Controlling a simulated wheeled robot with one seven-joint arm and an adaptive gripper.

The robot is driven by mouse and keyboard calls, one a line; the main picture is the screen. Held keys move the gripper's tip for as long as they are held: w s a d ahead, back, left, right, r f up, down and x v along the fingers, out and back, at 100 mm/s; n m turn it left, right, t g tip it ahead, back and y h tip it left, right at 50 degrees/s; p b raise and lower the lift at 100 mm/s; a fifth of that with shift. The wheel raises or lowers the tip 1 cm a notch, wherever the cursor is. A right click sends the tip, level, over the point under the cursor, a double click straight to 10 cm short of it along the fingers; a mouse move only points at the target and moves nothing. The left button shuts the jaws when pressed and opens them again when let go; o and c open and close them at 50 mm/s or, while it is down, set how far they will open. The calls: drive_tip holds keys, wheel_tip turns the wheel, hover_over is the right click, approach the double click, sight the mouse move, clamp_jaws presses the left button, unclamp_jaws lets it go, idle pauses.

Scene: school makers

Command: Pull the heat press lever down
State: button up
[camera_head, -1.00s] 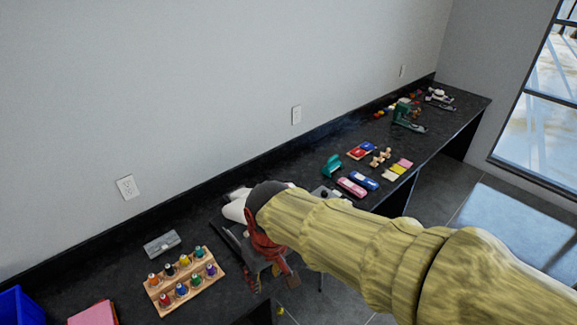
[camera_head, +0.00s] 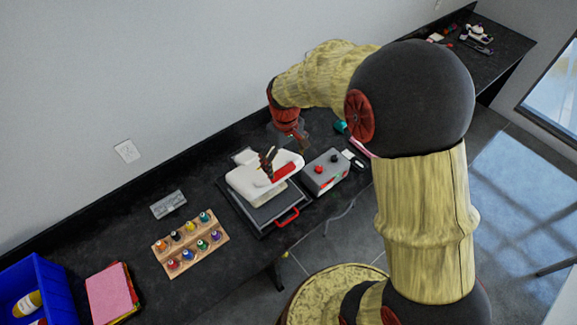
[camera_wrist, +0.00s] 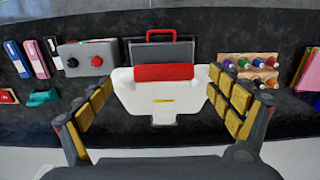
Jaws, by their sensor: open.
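The heat press (camera_head: 262,186) stands on the black counter, with a white upper body, a dark base and a red front handle (camera_head: 288,217). Its lever has a thick red grip (camera_head: 287,171). In the wrist view the red lever grip (camera_wrist: 163,72) lies crosswise between my fingers, in front of the white press body (camera_wrist: 160,100). My gripper (camera_head: 285,152) is over the back of the press, pointing down at it. In the wrist view my gripper (camera_wrist: 160,82) is open, one finger on each side of the lever. I see no clear contact.
A grey control box (camera_head: 326,173) with red and black knobs stands right of the press. The wall runs behind.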

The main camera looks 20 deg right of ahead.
sight(282, 172)
drive_tip(key=f, duration=0.1)
drive_tip(key=a+f, duration=0.1)
drive_tip(key=w+a+f, duration=0.1)
drive_tip(key=shift+f, duration=0.25)
drive_tip(key=shift+s+d+f, duration=0.45)
drive_tip(key=shift+d+f, duration=0.25)
drive_tip(key=shift+f, duration=0.05)
drive_tip(key=shift+w+a+f+p, duration=0.25)
drive_tip(key=shift+a+f+p, duration=0.05)
drive_tip(key=shift+f, duration=0.2)
drive_tip(key=shift+s+d, duration=0.15)
drive_tip(key=shift+d, duration=0.1)
drive_tip(key=shift+a, duration=0.1)
drive_tip(key=shift+c, duration=2.6)
drive_tip(key=c, duration=1.2)
